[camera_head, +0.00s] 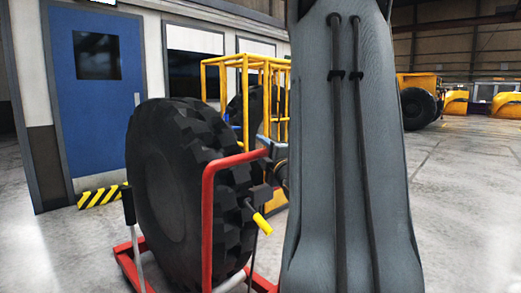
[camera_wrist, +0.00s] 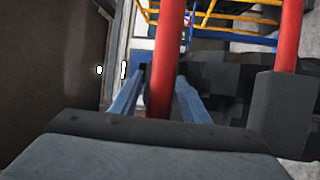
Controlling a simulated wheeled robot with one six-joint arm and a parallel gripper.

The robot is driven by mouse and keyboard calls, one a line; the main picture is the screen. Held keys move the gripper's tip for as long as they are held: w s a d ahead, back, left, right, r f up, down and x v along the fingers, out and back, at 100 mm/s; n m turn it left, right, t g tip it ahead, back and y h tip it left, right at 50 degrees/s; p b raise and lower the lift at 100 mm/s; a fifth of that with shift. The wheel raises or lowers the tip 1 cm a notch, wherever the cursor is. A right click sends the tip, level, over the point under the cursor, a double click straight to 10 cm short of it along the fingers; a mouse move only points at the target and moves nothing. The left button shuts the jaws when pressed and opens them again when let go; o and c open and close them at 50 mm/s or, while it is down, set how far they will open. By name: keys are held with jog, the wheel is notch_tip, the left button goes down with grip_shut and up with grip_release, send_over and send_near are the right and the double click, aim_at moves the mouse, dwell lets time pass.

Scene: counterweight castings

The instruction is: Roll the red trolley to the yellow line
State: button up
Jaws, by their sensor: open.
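The red trolley (camera_head: 207,220) stands in front of me in the head view. It has an upright tubular red frame and a low red base, and it carries a large black tyre (camera_head: 160,175) standing on edge. In the wrist view, my gripper (camera_wrist: 162,74) is open, with one blue-grey finger on each side of a red tube of the trolley (camera_wrist: 168,35). I cannot tell whether the fingers touch the tube. In the head view my own arm covers the middle right, and the gripper is not clearly visible there. I see no yellow line on the floor.
A blue door (camera_head: 95,110) and a wall stand at the left, with a yellow-black striped kerb (camera_head: 100,196) at their foot. A yellow cage (camera_head: 245,75) stands behind the trolley. A yellow vehicle (camera_head: 418,90) is far right. Grey floor (camera_head: 460,200) at the right is clear.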

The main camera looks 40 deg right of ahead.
jog(key=shift+w, duration=0.15)
jog(key=shift+c, duration=0.5)
grip_shut()
jog(key=shift+s+d, duration=0.2)
jog(key=shift+s, duration=1.1)
jog(key=shift+s+d+r, duration=0.1)
jog(key=shift+s+r, duration=0.05)
jog(key=shift+s, duration=0.25)
jog(key=shift+c, duration=1.1)
grip_release()
jog(key=shift+w, duration=0.1)
jog(key=o, duration=0.3)
jog(key=shift+w, duration=0.1)
